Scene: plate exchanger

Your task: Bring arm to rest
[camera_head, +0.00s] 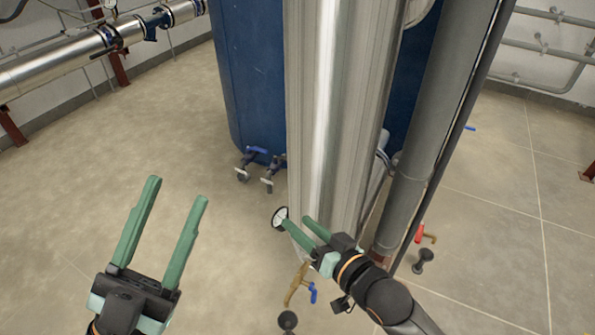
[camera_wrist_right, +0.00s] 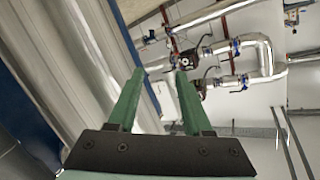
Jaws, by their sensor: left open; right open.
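My left gripper (camera_head: 178,222) is at the lower left of the head view, over bare floor. Its two green fingers are spread and nothing is between them. My right gripper (camera_head: 292,222) is in front of the lower part of the shiny metal column (camera_head: 335,110). Its green fingers are apart and no object shows between them. In the right wrist view the right gripper (camera_wrist_right: 160,75) is also open and empty, with the metal column (camera_wrist_right: 85,60) on the left and pipes beyond. Whether the right fingers touch the column cannot be told.
A round gauge (camera_head: 280,217) is close to the right fingertips. A brass valve with a blue handle (camera_head: 297,285) is below. A blue tank (camera_head: 255,80) stands behind the column, and a grey pipe (camera_head: 440,120) to its right. Floor (camera_head: 90,170) on the left is clear.

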